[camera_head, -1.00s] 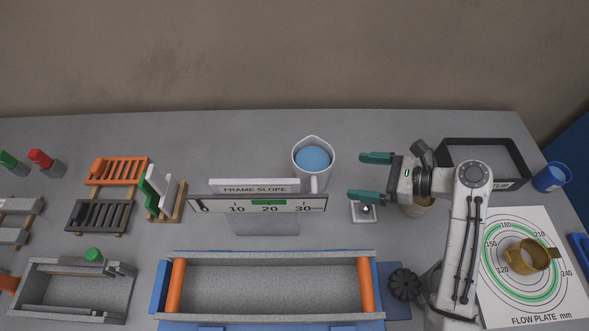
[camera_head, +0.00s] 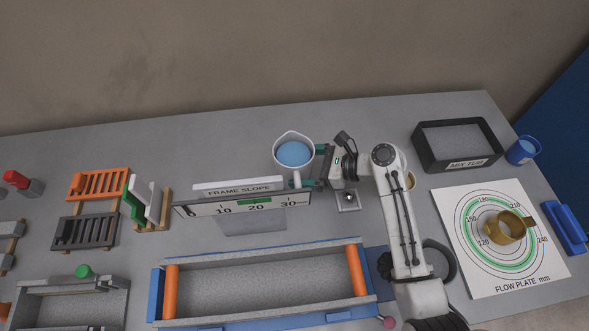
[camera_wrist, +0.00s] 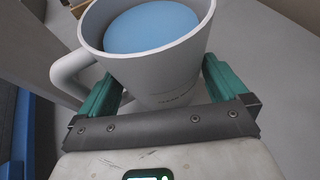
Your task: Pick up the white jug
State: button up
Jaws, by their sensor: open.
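The white jug (camera_head: 292,165) stands upright on the grey table behind the right part of the frame slope gauge, with blue contents inside. In the wrist view the jug (camera_wrist: 150,75) sits between the two green fingers, its handle to the left. My gripper (camera_head: 316,168) is open and reaches the jug from the right. In the wrist view my gripper (camera_wrist: 160,95) has a finger on either side of the jug's lower body. I cannot tell whether the fingers touch it. In the head view the jug and gauge partly hide the fingers.
The frame slope gauge (camera_head: 240,203) stands just in front of the jug. A small square plate (camera_head: 348,202) lies below my wrist. A black mix tub (camera_head: 428,158) and the flow plate (camera_head: 460,265) are at the right. A blue-and-orange trough (camera_head: 260,285) lies in front. The table behind the jug is clear.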

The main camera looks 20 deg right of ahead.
jog(key=shift+c, duration=0.2)
jog(key=c, duration=0.9)
jog(key=shift+r, duration=0.15)
jog(key=shift+a+r, duration=0.1)
jog(key=shift+r, duration=0.15)
notch_tip(320, 180, up, 2)
jog(key=shift+r+b, duration=0.25)
jog(key=shift+b, duration=0.1)
jog(key=s+d+r, duration=0.6)
jog(key=s, duration=0.1)
jog(key=s+d+r, duration=0.3)
jog(key=shift+s+r+b, duration=0.35)
jog(key=shift+s, duration=0.05)
